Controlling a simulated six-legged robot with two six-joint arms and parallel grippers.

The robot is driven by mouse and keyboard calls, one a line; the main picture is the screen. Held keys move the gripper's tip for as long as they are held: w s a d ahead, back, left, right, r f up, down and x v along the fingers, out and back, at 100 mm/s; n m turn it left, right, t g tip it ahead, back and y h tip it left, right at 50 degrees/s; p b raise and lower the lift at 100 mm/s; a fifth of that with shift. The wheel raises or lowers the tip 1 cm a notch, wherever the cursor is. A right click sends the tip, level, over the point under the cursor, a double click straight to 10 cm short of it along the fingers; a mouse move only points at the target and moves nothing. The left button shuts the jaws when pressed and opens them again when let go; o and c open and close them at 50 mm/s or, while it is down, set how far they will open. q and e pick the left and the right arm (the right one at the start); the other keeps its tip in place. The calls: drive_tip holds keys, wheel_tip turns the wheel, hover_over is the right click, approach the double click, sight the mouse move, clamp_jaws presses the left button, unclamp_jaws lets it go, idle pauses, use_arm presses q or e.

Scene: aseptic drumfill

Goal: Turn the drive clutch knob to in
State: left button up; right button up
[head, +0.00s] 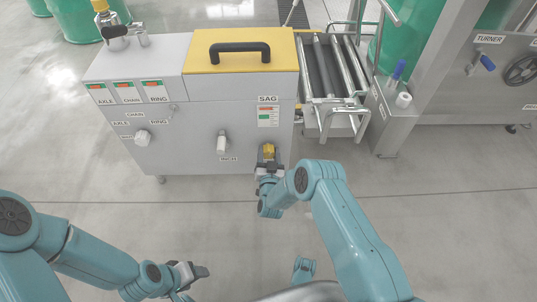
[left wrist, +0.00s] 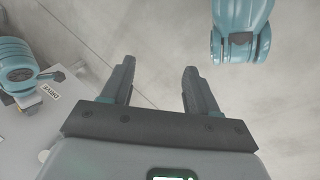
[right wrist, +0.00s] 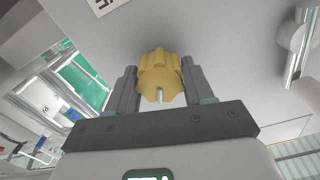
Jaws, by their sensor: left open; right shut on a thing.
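A yellow lobed knob (head: 268,151) sits low on the right part of the grey cabinet's front (head: 190,153) in the head view. My right gripper (head: 268,164) is shut on it from the front. In the right wrist view the knob (right wrist: 160,75) stands between the two fingers, with a short metal pin at its middle. The label DRIVE (left wrist: 51,92) shows at the left of the left wrist view, beside my right arm. The knob's in and out marks are hidden or too small to read. My left gripper (head: 198,271) is low at the front left, open and empty (left wrist: 160,85).
A white handle (head: 221,144) labelled INCH and another white knob (head: 142,138) are left on the cabinet front. A yellow lid (head: 200,60) with a black handle tops it. A roller conveyor (head: 330,70) stands behind right. The floor in front is clear.

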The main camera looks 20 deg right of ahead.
drive_tip(key=m+b, duration=0.1)
drive_tip(key=m, duration=0.5)
use_arm(q)
drive_tip(key=shift+w+a+f+t+b, duration=0.15)
drive_tip(key=shift+w+f+t+b, duration=0.25)
drive_tip(key=shift+w+f+b, duration=0.45)
use_arm(e)
drive_tip(key=m, duration=0.7)
drive_tip(key=shift+d, duration=0.1)
use_arm(q)
drive_tip(key=shift+f, duration=0.35)
use_arm(e)
drive_tip(key=o, duration=1)
drive_tip(key=shift+s, duration=0.15)
